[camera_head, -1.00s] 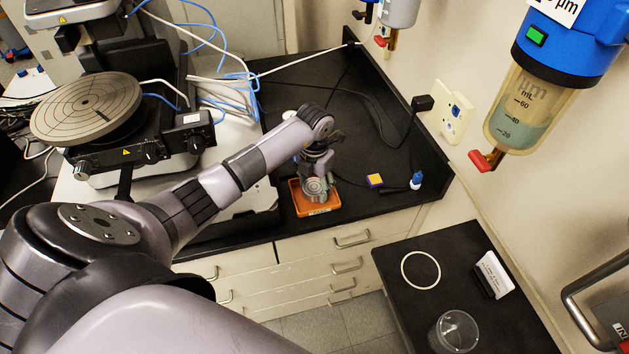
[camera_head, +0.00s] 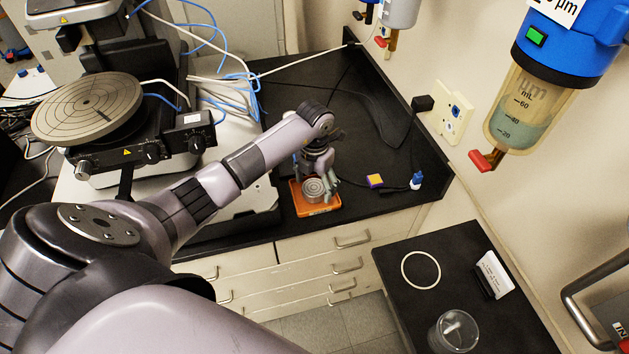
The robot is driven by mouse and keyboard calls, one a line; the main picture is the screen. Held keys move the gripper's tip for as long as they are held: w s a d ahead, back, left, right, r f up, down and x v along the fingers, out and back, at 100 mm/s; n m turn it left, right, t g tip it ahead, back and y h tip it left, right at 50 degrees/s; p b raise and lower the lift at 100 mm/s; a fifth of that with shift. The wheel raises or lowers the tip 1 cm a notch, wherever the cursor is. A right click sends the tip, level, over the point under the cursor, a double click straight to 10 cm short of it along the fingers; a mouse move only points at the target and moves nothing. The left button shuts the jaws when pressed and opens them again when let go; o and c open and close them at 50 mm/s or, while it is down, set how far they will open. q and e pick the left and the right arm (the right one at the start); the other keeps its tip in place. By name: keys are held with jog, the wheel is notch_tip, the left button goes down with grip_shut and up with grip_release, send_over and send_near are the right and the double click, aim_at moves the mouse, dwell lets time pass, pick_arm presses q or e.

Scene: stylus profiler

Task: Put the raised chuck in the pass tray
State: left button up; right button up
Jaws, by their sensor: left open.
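A small grey round chuck (camera_head: 314,189) with ring grooves sits in the orange tray (camera_head: 322,211) on the black counter. My left gripper (camera_head: 316,176) is open just behind and above the chuck, pointing down, with its fingers at the tray's back part. The fingers look apart from the chuck, though part of that gap is hidden by my own wrist. My right gripper is not in view.
The profiler with its large round grooved stage (camera_head: 87,106) stands at the left. A yellow-purple block (camera_head: 375,181) and a small blue-white bottle (camera_head: 416,181) lie right of the tray. A lower black surface holds a white ring (camera_head: 421,286), a glass beaker (camera_head: 455,334) and a white holder (camera_head: 493,272).

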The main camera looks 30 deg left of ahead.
aim_at(314, 187)
pick_arm(q)
notch_tip(314, 187, up, 11)
jog(key=b, duration=0.3)
jog(key=shift+r, duration=0.2)
dwell(0.3)
